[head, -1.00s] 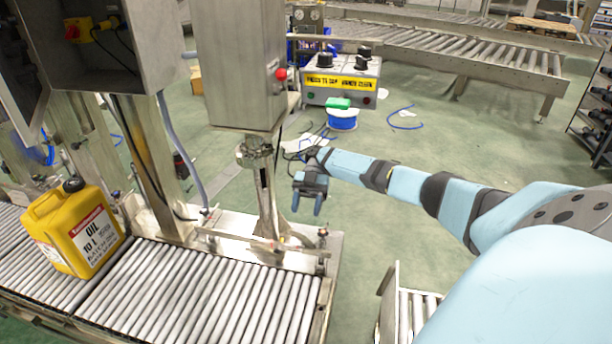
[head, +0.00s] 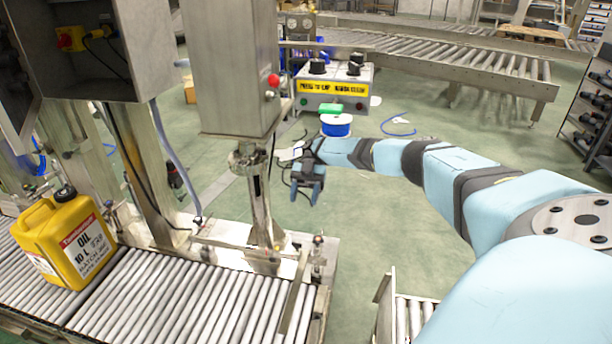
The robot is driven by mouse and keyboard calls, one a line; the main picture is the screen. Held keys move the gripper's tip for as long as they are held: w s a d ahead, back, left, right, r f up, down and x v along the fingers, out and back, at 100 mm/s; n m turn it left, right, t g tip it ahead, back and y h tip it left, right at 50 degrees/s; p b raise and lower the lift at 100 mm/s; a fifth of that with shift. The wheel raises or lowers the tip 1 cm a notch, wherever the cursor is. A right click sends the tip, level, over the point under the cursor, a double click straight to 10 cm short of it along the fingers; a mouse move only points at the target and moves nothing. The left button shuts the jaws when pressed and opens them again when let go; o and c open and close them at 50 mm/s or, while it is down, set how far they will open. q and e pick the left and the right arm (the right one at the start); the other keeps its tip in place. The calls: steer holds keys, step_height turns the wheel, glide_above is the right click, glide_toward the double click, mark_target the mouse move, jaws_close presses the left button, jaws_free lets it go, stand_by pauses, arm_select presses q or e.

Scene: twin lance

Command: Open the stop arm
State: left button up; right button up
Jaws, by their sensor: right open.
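The stop arm (head: 294,290) is a thin metal bar at the right end of the near roller conveyor (head: 190,300). It lies across the rollers, running from the far edge toward the near side. My right gripper (head: 306,198) is open and empty, fingers pointing down. In the picture it is above the far end of the bar, beyond the conveyor's corner and apart from it. My left gripper is not in view.
A yellow oil jug (head: 62,240) stands on the rollers at left. A steel machine column (head: 230,70) rises behind the conveyor. A button box (head: 335,88) stands beyond my right gripper, with a blue-and-white spool (head: 336,126) before it.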

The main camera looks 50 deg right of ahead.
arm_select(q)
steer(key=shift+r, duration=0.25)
arm_select(e)
steer(key=shift+v, duration=0.95)
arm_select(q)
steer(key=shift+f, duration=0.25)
arm_select(e)
steer(key=shift+s, duration=0.1)
